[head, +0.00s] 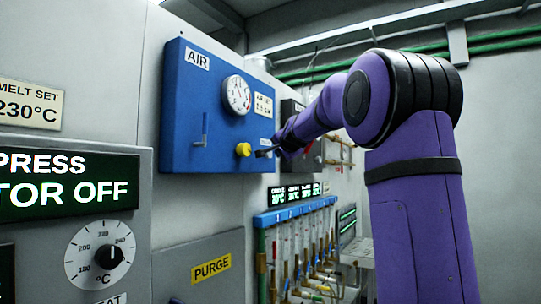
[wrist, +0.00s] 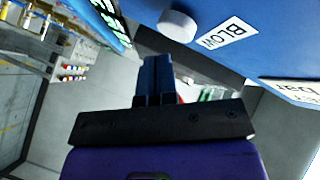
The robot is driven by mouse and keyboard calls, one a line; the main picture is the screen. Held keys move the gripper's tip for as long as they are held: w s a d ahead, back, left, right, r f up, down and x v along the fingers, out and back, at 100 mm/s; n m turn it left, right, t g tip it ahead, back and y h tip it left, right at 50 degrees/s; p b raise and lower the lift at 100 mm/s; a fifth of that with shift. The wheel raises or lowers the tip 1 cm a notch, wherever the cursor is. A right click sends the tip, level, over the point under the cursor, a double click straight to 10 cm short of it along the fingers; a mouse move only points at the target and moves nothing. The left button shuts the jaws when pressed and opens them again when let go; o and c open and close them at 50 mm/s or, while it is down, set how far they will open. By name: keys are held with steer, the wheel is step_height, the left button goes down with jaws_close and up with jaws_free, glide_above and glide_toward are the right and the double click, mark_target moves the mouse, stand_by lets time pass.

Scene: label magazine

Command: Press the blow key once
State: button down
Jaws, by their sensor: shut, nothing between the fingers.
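The blow key (wrist: 177,25) is a pale round button standing out from the blue panel. It shows at the top of the wrist view, beside a white label (wrist: 228,32) reading BLOW. In the head view I cannot make the key out; my gripper is around the place of a small white label there. My gripper (head: 262,153) is shut and empty, its tip near the lower right of the blue AIR panel (head: 185,120). In the wrist view its dark fingers (wrist: 155,62) point past the key, below and left of it, with a gap seen between.
A yellow knob (head: 243,149) sits just left of my gripper on the panel. A pressure gauge (head: 237,95) is above, and a lever (head: 203,130) is at left. A rack of tubes (head: 300,245) stands below. Green pipes run along the back wall.

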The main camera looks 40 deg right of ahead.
steer(key=shift+w, duration=0.15)
steer(key=shift+w+a, duration=0.15)
steer(key=shift+w, duration=0.1)
steer(key=shift+w+a, duration=0.1)
steer(key=shift+w, duration=0.05)
stand_by(0.7)
steer(key=shift+w, duration=0.2)
steer(key=shift+s, duration=0.1)
steer(key=shift+s+d, duration=0.2)
steer(key=shift+s, duration=0.5)
